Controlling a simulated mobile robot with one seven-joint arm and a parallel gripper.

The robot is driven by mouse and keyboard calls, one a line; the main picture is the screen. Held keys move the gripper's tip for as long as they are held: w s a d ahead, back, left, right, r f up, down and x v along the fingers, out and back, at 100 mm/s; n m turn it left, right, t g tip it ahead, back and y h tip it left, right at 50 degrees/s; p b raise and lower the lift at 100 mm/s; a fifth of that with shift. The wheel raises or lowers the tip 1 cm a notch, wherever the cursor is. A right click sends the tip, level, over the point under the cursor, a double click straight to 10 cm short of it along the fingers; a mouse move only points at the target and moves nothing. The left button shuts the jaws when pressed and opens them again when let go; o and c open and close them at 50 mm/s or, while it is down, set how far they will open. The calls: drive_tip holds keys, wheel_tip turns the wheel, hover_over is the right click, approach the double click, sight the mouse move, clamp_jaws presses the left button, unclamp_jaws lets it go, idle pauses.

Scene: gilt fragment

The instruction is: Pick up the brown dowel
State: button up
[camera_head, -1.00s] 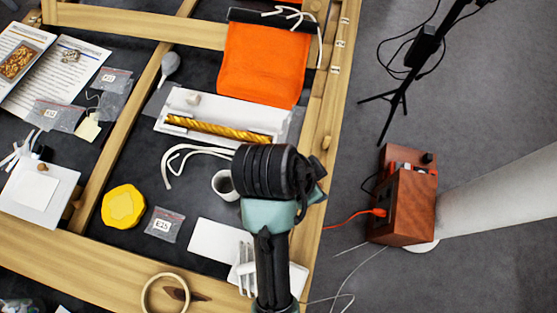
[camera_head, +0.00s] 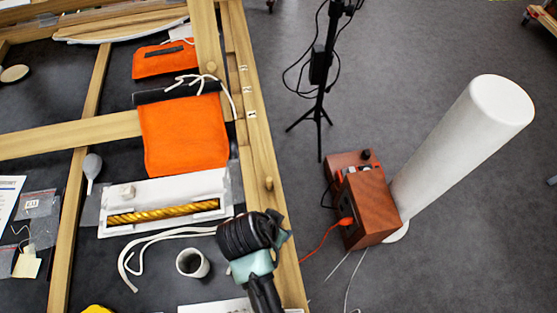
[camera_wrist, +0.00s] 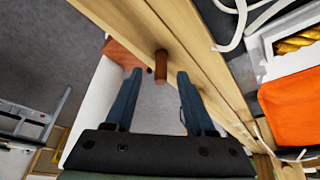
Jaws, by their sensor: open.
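The brown dowel (camera_wrist: 161,66) is a short reddish-brown cylinder in the wrist view. It shows at the edge of a pale wooden beam, between and slightly ahead of the fingertips. My gripper (camera_wrist: 160,74) is open, with one dark blue finger on each side of the dowel and visible gaps. I cannot tell how far ahead the dowel is. In the head view a small peg (camera_head: 269,183) stands on the right wooden beam, probably the same dowel. My wrist hides the fingers there.
The wooden beam (camera_head: 250,130) borders the dark table. An orange pouch (camera_head: 184,135), a gold twisted rod (camera_head: 163,212) in a white tray and a white cup (camera_head: 193,263) lie left. A red-brown box (camera_head: 366,208), white column (camera_head: 460,140) and black stand (camera_head: 320,90) are right.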

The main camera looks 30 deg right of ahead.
drive_tip(key=shift+x, duration=1.05)
clamp_jaws()
